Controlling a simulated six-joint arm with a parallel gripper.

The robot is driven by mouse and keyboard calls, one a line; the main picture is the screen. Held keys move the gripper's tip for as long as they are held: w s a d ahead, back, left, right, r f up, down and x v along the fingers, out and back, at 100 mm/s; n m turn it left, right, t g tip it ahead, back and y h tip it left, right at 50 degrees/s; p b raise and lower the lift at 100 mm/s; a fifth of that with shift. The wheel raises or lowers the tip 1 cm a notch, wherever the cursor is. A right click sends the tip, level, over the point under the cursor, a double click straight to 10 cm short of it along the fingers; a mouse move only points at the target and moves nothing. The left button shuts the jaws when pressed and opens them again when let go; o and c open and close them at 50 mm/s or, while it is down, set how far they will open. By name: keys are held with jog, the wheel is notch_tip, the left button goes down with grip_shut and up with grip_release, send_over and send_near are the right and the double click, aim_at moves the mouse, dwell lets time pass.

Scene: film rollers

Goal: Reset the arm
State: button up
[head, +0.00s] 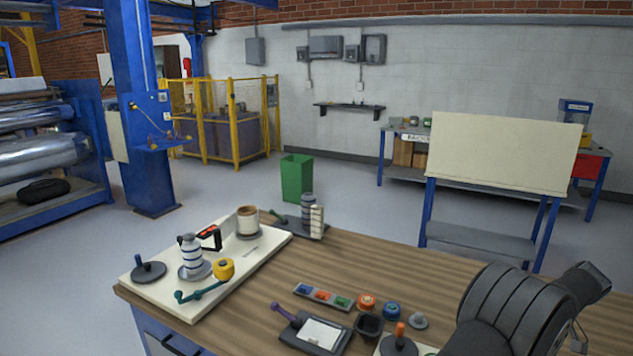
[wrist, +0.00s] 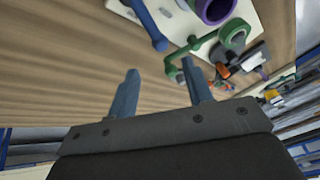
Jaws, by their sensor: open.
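My gripper (wrist: 160,70) shows in the wrist view with its two blue-grey fingers apart and nothing between them. The fingers appear to be above the table, not touching anything that I can see; the exact height is hard to tell. In the head view a dark, ribbed part of my arm fills the lower right corner, over the table's right end; the fingers do not show there.
The wooden table (head: 400,265) carries a cream board (head: 150,290) with rollers and a yellow roll (head: 224,268) at left. A small parts tray (head: 322,297), black cup (head: 368,325) and clipboard-like tray (head: 316,335) lie near the front. The table's middle back is clear.

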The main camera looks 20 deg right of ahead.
jog(key=v, duration=0.6)
jog(key=x, duration=1.6)
jog(key=shift+w+a+f, duration=0.1)
jog(key=shift+w+f, duration=0.05)
jog(key=shift+f, duration=0.2)
jog(key=shift+w+f+m, duration=0.1)
jog(key=shift+f+m, duration=0.05)
jog(key=shift+m, duration=0.15)
jog(key=shift+d+m+h, duration=0.3)
jog(key=shift+d+m, duration=0.2)
jog(key=shift+m, duration=0.1)
jog(key=shift+w, duration=0.1)
